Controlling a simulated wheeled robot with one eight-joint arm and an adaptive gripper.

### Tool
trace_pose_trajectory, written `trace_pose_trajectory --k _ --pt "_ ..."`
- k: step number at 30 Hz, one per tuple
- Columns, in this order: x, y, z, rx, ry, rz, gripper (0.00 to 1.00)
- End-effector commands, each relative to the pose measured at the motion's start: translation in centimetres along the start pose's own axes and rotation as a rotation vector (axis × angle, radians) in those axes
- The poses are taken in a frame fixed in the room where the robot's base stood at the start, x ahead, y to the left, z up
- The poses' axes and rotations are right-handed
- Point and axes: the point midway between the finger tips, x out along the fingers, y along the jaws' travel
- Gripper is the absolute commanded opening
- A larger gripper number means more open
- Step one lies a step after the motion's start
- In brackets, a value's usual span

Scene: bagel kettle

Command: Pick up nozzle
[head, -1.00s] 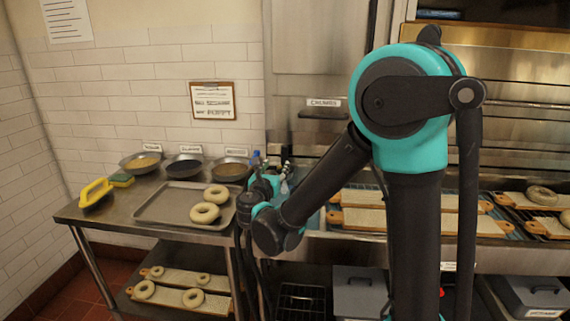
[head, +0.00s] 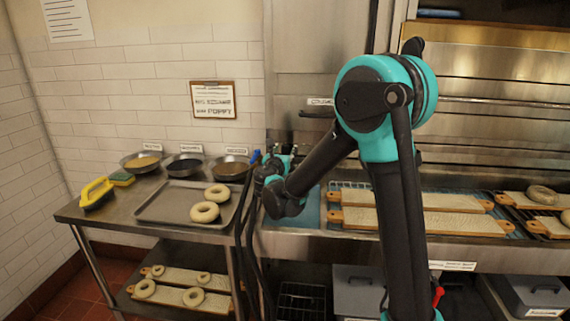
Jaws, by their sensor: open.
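A small blue piece (head: 254,157), possibly the nozzle, shows at the right end of the steel table, just left of my gripper; it is too small to be sure. My gripper (head: 287,157) is at the far end of my arm, by the gap between the table and the oven counter. It is small and partly hidden by my own wrist, and it is open. I see nothing held in it. Whether it touches the blue piece cannot be told.
Bagel boards (head: 420,219) lie on the oven counter at right. A lower shelf holds more boards (head: 180,277).

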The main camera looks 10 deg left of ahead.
Motion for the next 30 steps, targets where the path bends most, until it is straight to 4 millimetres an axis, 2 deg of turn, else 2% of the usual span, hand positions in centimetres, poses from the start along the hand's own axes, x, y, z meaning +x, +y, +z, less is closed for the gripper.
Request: trace_pose_trajectory --k 7,8,18,20,30 --pt "0.47 -0.01 -0.01 0.000 0.000 0.000 0.50" --pt "0.46 -0.01 -0.01 0.000 0.000 0.000 0.48" --pt "0.44 -0.01 -0.01 0.000 0.000 0.000 0.06" --pt "0.44 -0.02 -0.01 0.000 0.000 0.000 0.00" --pt "0.43 -0.02 0.02 0.000 0.000 0.000 0.00"
